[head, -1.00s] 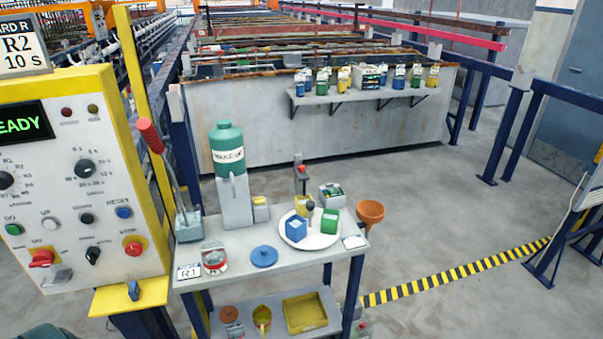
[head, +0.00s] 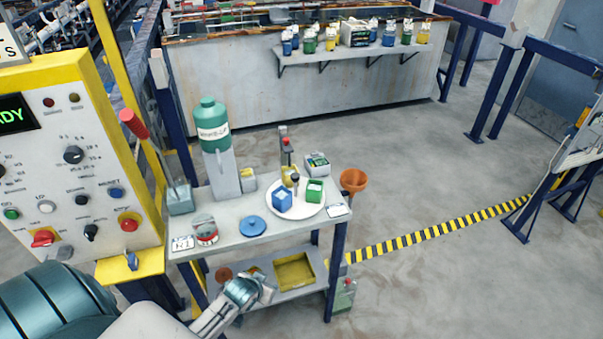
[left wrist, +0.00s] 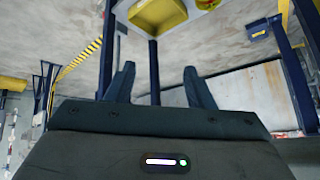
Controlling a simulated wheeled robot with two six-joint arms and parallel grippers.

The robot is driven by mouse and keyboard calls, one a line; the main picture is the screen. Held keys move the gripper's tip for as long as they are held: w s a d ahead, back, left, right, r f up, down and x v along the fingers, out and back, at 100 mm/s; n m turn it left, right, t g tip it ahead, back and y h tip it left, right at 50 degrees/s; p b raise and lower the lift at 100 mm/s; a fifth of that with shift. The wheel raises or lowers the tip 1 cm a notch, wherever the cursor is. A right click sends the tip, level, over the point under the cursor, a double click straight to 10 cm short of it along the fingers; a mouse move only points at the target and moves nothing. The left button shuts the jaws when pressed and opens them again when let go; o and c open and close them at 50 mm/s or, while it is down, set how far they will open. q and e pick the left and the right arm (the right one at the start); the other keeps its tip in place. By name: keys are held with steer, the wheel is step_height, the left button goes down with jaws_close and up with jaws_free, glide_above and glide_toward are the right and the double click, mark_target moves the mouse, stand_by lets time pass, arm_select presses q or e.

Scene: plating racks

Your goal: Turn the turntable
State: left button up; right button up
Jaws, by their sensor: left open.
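The turntable (head: 312,210) is a white round plate on the right part of the cart top. It carries a blue box (head: 282,201), a green box (head: 315,191) and a dark knob between them. My left gripper (head: 258,292) is in front of the cart, low near its bottom shelf, and overlaps that shelf in the head view. In the left wrist view its two fingers (left wrist: 159,82) stand apart with nothing between them. The turntable is not seen in the left wrist view. My right gripper is not in view.
A yellow tray (head: 295,272) lies on the lower shelf. A control panel (head: 85,150) stands at left.

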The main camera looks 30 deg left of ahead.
arm_select(q)
steer(key=w+r+t+p, duration=0.15)
steer(key=w+r, duration=0.25)
steer(key=r, duration=0.5)
steer(key=w+r+t+p, duration=0.15)
steer(key=w+r, duration=0.35)
steer(key=r, duration=0.5)
steer(key=t+p, duration=0.2)
steer(key=t, duration=0.1)
glide_toward(295, 176)
steer(key=shift+n, duration=0.4)
steer(key=x, duration=0.9)
steer(key=shift+w+a, duration=0.1)
steer(key=shift+w+f+p, duration=0.35)
steer(key=shift+w, duration=0.3)
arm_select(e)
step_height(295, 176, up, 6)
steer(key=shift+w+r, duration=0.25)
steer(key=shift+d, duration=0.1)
arm_select(q)
jaws_close()
